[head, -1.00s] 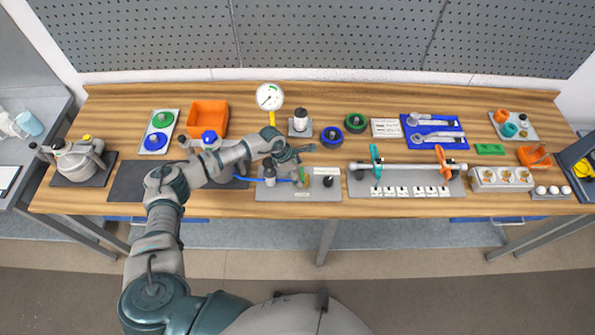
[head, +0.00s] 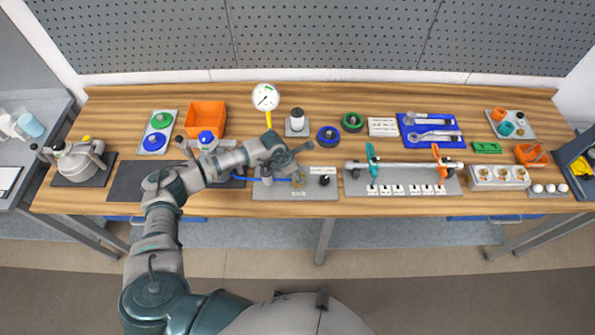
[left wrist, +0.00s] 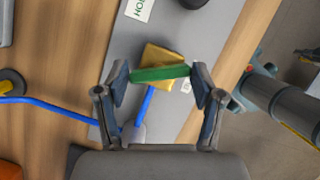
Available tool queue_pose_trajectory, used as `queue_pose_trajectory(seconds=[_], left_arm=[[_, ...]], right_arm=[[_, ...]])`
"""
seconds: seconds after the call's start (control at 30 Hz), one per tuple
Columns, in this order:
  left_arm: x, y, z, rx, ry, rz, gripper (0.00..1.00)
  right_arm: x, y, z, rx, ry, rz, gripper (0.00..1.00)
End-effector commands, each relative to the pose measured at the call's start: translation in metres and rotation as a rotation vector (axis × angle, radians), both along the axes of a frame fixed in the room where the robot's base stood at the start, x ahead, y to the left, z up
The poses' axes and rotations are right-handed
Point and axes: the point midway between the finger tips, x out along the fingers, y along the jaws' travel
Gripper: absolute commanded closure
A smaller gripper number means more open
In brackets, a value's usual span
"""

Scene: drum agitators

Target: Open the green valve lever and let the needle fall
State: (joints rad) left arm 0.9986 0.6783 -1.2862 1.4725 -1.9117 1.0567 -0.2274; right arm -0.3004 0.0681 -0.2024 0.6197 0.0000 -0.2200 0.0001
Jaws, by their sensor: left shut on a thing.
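The green valve lever (left wrist: 161,73) lies across the brass valve body (left wrist: 160,53) in the left wrist view. My left gripper (left wrist: 160,76) has its fingertips at the two ends of the lever and is shut on it. In the head view my left gripper (head: 303,160) is above the grey valve plate (head: 325,193), and the brass valve (head: 299,179) shows just below it. The lever is mostly hidden there. A blue hose (head: 255,179) runs left from the valve. The round white gauge (head: 265,97) with a dark needle stands behind on a yellow stem. My right gripper is not in view.
A black knob (head: 324,180) sits on the plate right of the valve. A rail with teal and orange clamps (head: 405,166) lies farther right. A blue ring (head: 328,136) and an orange bin (head: 207,119) are behind. The front bench edge is close.

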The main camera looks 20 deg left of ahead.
Motion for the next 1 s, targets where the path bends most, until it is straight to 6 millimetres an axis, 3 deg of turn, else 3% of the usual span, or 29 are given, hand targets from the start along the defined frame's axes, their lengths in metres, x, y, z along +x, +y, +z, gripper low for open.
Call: queue_pose_trajectory(seconds=[0.37,1.0], left_arm=[[0.000,-0.002,0.001,-0.005,-0.007,0.354,0.67],[0.001,-0.004,0.000,-0.006,-0.008,0.932,0.67]], right_arm=[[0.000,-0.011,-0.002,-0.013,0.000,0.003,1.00],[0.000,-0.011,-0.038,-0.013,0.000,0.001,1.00]])
